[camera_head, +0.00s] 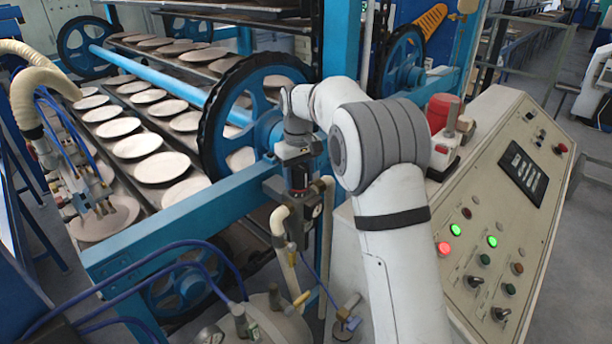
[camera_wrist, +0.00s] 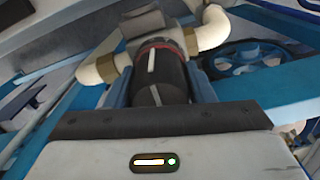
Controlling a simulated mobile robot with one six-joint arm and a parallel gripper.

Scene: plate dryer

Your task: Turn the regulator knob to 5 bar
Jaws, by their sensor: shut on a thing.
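The regulator knob is a dark cylinder with a white stripe and a reddish ring at its far end; it fills the middle of the wrist view (camera_wrist: 160,78). My gripper (camera_wrist: 158,92) is shut on the knob, one finger on each side. In the head view, my gripper (camera_head: 299,165) points down from above onto the regulator (camera_head: 300,205) beside the blue frame. A small round gauge (camera_head: 317,211) sits on the regulator's right side. Its reading is too small to make out, and my gripper hides most of the knob there.
Cream pipes (camera_head: 279,222) with brass fittings join the regulator. A blue beam (camera_head: 180,225) runs close on the left. Racks of plates (camera_head: 160,167) lie behind.

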